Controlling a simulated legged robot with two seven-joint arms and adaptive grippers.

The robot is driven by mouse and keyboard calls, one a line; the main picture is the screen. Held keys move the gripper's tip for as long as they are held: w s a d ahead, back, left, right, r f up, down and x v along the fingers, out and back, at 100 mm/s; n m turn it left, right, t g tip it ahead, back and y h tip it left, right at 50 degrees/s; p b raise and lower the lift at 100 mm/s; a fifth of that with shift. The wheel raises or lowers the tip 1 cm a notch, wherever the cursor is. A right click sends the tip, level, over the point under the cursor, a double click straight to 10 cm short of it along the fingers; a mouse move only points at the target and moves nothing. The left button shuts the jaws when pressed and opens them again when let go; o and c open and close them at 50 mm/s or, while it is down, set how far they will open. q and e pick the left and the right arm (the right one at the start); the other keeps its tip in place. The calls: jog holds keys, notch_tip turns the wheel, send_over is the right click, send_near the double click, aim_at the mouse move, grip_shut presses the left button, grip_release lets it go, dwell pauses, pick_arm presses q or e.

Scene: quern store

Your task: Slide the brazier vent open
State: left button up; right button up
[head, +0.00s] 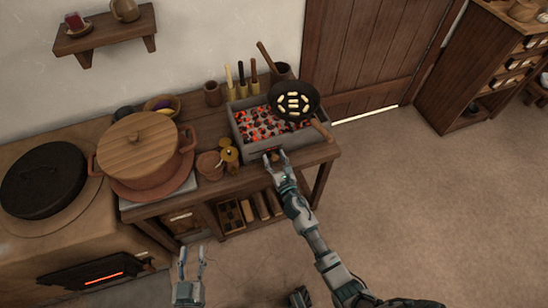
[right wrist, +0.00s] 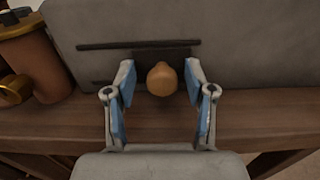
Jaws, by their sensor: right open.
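The grey brazier (head: 300,142) stands on the wooden bench, filled with glowing coals. In the right wrist view its front wall (right wrist: 255,45) has a dark horizontal slot (right wrist: 105,46) and a round wooden vent knob (right wrist: 162,79) below it. My right gripper (head: 279,166) is at the front wall. In the right wrist view its open fingers (right wrist: 160,76) stand on either side of the knob, with gaps on both sides. How far the vent is open I cannot tell. My left gripper (head: 192,252) is open and empty, low in front of the bench.
A pan (head: 293,99) with several pale pieces sits over the brazier's right part. A brass pot (head: 229,155) stands close left of the brazier; a lidded pot (head: 137,146) is further left. The bench edge (right wrist: 60,128) runs below the knob. The floor at right is clear.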

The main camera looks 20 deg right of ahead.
aim_at(258, 155)
pick_arm(q)
jog(key=shift+d+r, duration=0.1)
jog(key=shift+d, duration=0.1)
pick_arm(e)
jog(key=shift+w+d, duration=0.1)
jog(key=shift+d, duration=0.05)
grip_shut()
jog(key=shift+a, duration=0.4)
jog(key=a, duration=0.4)
jog(key=shift+f+b, duration=0.1)
jog(key=shift+b, duration=0.3)
pick_arm(q)
notch_tip(258, 155, up, 2)
jog(key=shift+w+d+t, duration=0.1)
jog(key=shift+d+t, duration=0.05)
jog(key=shift+t, duration=0.65)
pick_arm(e)
jog(key=shift+a, duration=0.4)
jog(key=shift+c, duration=1)
grip_release()
jog(key=shift+o, duration=1)
pick_arm(q)
jog(key=shift+w, duration=0.1)
pick_arm(e)
jog(key=shift+a, duration=0.1)
